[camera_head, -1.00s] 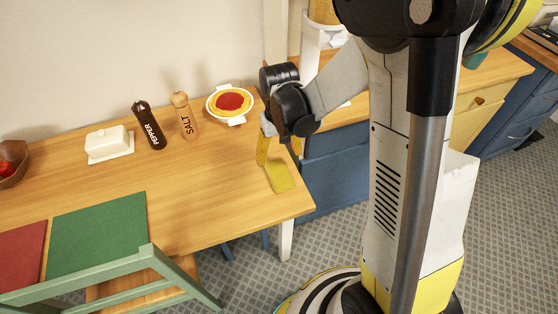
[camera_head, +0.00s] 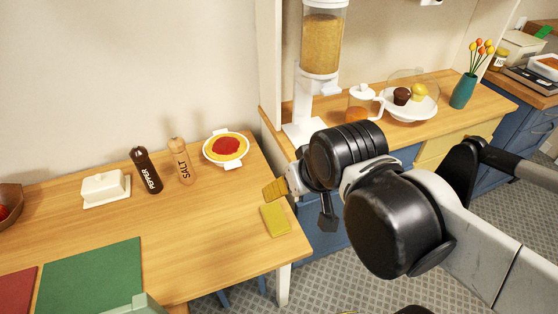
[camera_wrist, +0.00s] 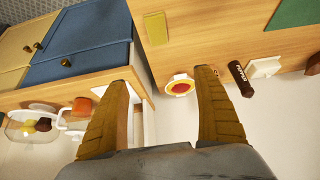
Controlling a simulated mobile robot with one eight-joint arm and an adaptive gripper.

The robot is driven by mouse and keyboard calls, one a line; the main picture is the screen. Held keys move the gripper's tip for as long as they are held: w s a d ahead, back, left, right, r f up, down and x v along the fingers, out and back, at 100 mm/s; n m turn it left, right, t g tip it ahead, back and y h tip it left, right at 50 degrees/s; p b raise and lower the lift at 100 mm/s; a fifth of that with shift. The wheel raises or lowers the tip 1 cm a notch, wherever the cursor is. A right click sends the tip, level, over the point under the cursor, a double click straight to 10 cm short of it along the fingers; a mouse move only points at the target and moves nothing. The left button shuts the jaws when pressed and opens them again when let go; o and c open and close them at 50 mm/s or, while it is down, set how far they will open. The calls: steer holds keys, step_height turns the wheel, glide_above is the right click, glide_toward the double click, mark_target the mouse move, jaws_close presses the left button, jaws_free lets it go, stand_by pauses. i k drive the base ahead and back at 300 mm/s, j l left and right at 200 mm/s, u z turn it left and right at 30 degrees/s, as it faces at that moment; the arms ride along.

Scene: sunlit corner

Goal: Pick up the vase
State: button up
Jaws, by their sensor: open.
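The vase (camera_head: 463,91) is teal and stands upright near the right end of the wooden counter in the head view. It holds several orange and yellow tulips (camera_head: 482,48). The wrist view does not show it. My gripper (camera_head: 274,189) is over the right edge of the wooden table, well to the left of the vase and apart from it. In the wrist view, my gripper's two yellow fingers (camera_wrist: 160,105) are spread wide with nothing between them.
The table (camera_head: 200,245) holds a pepper mill (camera_head: 147,170), salt mill (camera_head: 182,162), butter dish (camera_head: 105,188), red-topped dish (camera_head: 227,148) and yellow sponge (camera_head: 275,220).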

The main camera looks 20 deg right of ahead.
mark_target(463, 92)
steer(key=z, duration=1.8)
steer(key=i+l, duration=0.1)
steer(key=i, duration=1.5)
